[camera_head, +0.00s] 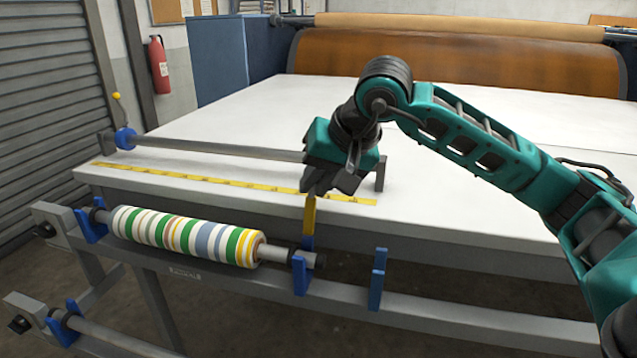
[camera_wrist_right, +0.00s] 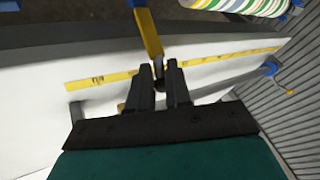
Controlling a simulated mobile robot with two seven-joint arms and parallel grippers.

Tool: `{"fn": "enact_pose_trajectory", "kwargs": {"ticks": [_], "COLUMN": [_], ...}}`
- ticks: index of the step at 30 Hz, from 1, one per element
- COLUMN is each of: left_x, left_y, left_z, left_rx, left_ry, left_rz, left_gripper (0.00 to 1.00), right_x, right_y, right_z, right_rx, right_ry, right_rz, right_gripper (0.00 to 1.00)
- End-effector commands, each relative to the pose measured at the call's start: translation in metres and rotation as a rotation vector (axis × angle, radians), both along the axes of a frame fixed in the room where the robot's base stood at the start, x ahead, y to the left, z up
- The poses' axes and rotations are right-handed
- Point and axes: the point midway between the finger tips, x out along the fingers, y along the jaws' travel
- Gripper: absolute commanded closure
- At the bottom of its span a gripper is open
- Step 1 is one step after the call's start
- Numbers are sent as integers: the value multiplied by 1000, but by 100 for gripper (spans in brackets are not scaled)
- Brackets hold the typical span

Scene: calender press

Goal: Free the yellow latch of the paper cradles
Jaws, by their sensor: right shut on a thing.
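The yellow latch (camera_head: 309,216) stands upright at the table's front edge, near the right end of the paper roll. Its foot is at a blue bracket. My right gripper (camera_head: 318,192) comes down on its top end from above and hides that end. In the right wrist view the yellow latch (camera_wrist_right: 149,34) runs to a dark knob between the fingertips of my right gripper (camera_wrist_right: 160,84), which is shut on it. The striped paper roll (camera_head: 187,237) lies on its shaft in blue cradles (camera_head: 300,273) on the grey frame. My left gripper is out of view.
A yellow measuring tape (camera_head: 225,184) lies along the white table (camera_head: 250,125). A grey bar (camera_head: 215,147) with a blue collar runs behind it. A lower shaft sits at the bottom left.

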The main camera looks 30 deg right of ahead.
Motion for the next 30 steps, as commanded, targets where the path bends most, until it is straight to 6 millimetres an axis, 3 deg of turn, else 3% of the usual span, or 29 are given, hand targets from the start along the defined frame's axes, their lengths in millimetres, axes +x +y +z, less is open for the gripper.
{"fn": "enact_pose_trajectory", "kwargs": {"ticks": [12, 13, 19, 30], "left_x": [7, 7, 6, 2], "left_y": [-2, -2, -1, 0], "left_z": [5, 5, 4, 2], "left_rx": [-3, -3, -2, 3], "left_ry": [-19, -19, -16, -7], "left_rz": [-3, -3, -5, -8], "left_gripper": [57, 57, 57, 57], "right_x": [-6, -6, -6, -9], "right_y": [7, 7, 6, 4], "right_z": [2, 2, 2, 11], "right_rx": [-18, -18, -18, -19], "right_ry": [-10, -9, -12, -16], "right_rz": [6, 6, 5, 1], "right_gripper": [100, 80, 61, 60]}}
